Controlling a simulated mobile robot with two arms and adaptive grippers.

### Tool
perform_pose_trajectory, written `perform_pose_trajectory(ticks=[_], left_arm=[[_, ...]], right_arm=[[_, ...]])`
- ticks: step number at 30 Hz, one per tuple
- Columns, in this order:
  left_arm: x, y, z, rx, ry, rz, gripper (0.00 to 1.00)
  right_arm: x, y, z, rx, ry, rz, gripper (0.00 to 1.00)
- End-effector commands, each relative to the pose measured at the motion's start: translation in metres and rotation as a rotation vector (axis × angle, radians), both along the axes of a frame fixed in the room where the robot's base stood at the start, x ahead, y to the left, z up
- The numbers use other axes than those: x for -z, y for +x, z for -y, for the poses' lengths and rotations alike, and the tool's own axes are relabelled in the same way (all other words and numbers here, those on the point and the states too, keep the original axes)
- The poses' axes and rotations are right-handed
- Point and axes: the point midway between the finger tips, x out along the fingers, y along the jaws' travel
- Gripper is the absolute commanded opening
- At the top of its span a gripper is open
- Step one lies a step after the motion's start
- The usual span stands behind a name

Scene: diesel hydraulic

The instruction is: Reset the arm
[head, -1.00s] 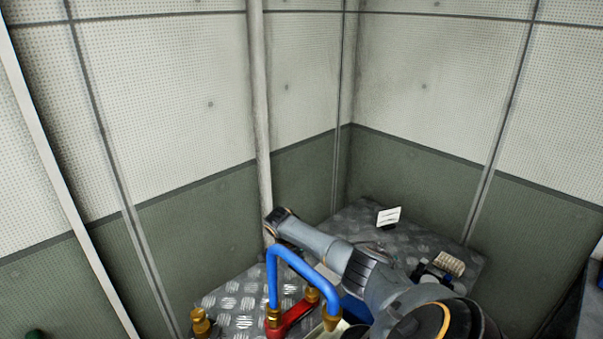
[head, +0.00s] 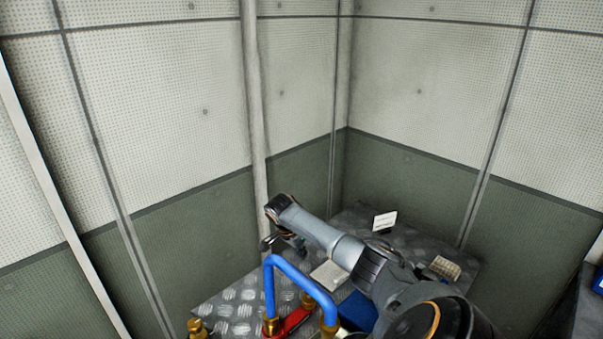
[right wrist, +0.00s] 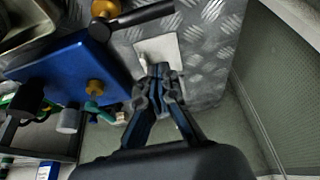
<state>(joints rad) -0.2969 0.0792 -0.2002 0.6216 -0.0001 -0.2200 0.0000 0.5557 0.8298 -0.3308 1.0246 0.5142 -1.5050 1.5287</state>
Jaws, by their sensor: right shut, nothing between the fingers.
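My right arm reaches in from the lower right in the head view, over the metal bench. My right gripper (head: 284,243) hangs from the wrist end of the arm, above the tread-plate bench top (head: 240,300). In the right wrist view its fingers (right wrist: 162,75) are together and empty. They overlap a pale flat plate (right wrist: 160,52) in that picture; I cannot tell the gap. My left gripper is not in view.
A blue bent pipe (head: 292,275) with brass fittings stands close in front of the gripper, by a red part (head: 291,322). A blue block (right wrist: 75,68) shows in the wrist view. A small white sign (head: 384,221) stands at the back. Walls close the corner behind.

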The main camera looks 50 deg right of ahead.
Motion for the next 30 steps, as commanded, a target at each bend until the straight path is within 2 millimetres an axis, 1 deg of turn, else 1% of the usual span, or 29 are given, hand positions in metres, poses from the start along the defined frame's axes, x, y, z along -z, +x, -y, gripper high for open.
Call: perform_pose_trajectory(ticks=[1, 3, 6, 10, 18, 20, 25, 30], left_arm=[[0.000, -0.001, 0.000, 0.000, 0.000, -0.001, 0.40], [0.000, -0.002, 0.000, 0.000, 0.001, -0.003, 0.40], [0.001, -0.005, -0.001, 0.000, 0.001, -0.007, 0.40], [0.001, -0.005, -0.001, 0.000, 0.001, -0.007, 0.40], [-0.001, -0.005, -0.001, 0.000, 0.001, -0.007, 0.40], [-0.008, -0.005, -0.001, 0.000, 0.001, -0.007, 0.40], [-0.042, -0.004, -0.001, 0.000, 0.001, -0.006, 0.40], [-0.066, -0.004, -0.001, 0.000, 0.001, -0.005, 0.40]], right_arm=[[-0.010, 0.001, -0.003, -0.002, 0.000, 0.002, 0.00], [-0.020, 0.002, -0.007, -0.001, -0.002, 0.003, 0.00], [-0.031, 0.002, -0.011, 0.001, -0.002, 0.002, 0.00], [-0.038, 0.002, -0.013, 0.002, -0.002, 0.001, 0.00], [-0.042, 0.002, -0.013, 0.003, -0.002, 0.001, 0.00], [-0.049, 0.002, -0.013, 0.002, -0.002, 0.002, 0.00], [-0.082, 0.003, -0.013, 0.002, -0.002, 0.002, 0.00], [-0.106, 0.002, -0.013, 0.002, -0.002, 0.000, 0.00]])
